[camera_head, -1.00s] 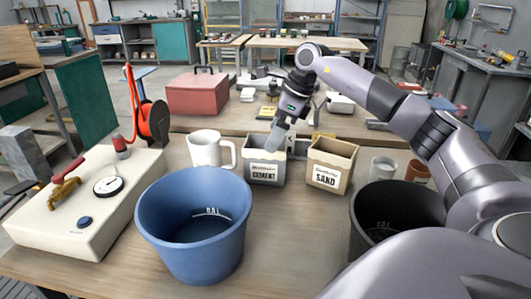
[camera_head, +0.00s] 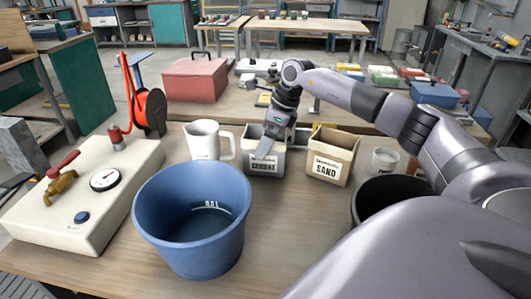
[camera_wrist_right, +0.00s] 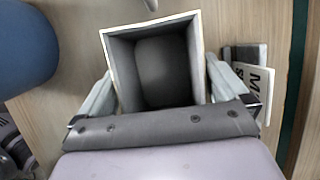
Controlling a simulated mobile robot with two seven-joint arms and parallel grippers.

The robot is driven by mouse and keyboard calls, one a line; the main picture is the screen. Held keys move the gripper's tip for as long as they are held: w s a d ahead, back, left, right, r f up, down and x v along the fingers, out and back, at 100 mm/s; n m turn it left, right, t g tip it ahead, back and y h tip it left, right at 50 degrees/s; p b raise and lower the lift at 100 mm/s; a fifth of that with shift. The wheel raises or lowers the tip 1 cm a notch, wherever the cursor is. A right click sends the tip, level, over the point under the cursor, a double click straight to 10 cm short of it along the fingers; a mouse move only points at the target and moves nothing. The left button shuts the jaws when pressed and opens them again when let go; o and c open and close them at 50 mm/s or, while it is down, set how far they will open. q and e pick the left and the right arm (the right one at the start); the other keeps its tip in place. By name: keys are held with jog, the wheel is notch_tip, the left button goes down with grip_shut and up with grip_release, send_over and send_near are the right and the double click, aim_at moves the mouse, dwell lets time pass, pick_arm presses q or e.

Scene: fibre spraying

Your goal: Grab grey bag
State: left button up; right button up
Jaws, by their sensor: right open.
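The grey bag (camera_head: 264,165), an open-topped container with a dark cement label, stands on the table between a white jug and the sand bag. My right gripper (camera_head: 266,147) is at it from above, with a finger in front of its label side. In the right wrist view the grey bag (camera_wrist_right: 150,36) shows its open top and dark inside. The right gripper (camera_wrist_right: 162,88) is open there, one finger on each side of the bag. I cannot tell whether the fingers touch it. My left gripper is not in view.
The tan sand bag (camera_head: 331,158) stands right of the grey bag, the white jug (camera_head: 203,140) left of it. A blue bucket (camera_head: 190,215) is in front. A black bucket (camera_head: 365,205) is at right, partly behind my arm. Clear table lies between the buckets.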

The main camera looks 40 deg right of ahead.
jog(key=shift+f, duration=0.25)
dwell(0.5)
jog(key=shift+r, duration=0.1)
jog(key=c, duration=1.6)
jog(key=shift+c, duration=0.2)
jog(key=shift+r, duration=0.15)
notch_tip(320, 180, up, 20)
